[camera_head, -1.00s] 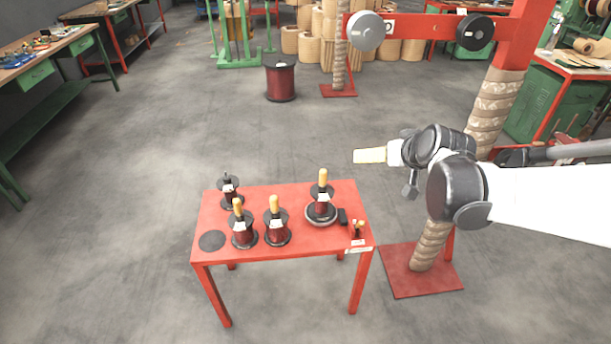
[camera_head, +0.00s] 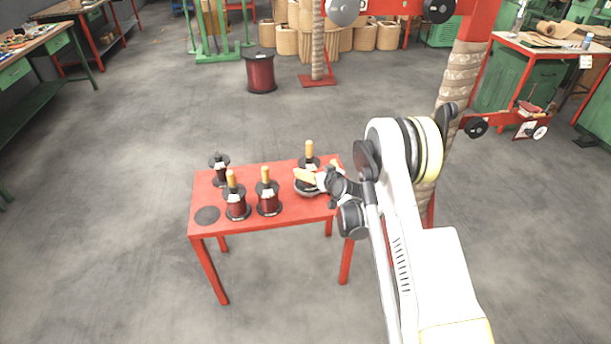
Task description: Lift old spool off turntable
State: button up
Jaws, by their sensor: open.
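The old spool (camera_head: 309,160) stands upright on the round turntable (camera_head: 305,191) at the right part of the red table (camera_head: 280,223). Its tan handle and dark top flange show; its body is largely hidden behind my gripper. My gripper (camera_head: 306,177) is open, its tan tip in front of the spool below the top flange. I cannot tell whether it touches the spool, since the fingers overlap it.
Two dark red spools with tan handles (camera_head: 236,204) (camera_head: 268,198) stand left of the turntable. Another spool (camera_head: 220,169) without a tan handle stands behind them. A dark disc (camera_head: 207,215) lies bare at the table's left. A red post stands behind my arm.

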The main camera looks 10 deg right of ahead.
aim_at(311, 163)
jog(key=b+x, duration=0.1)
jog(key=x, duration=0.2)
jog(key=shift+w+f, duration=0.1)
jog(key=b+x, duration=0.2)
jog(key=x, duration=0.2)
jog(key=shift+w+f, duration=0.2)
jog(key=shift+w, duration=0.3)
jog(key=shift+r, duration=0.1)
jog(key=c, duration=1.2)
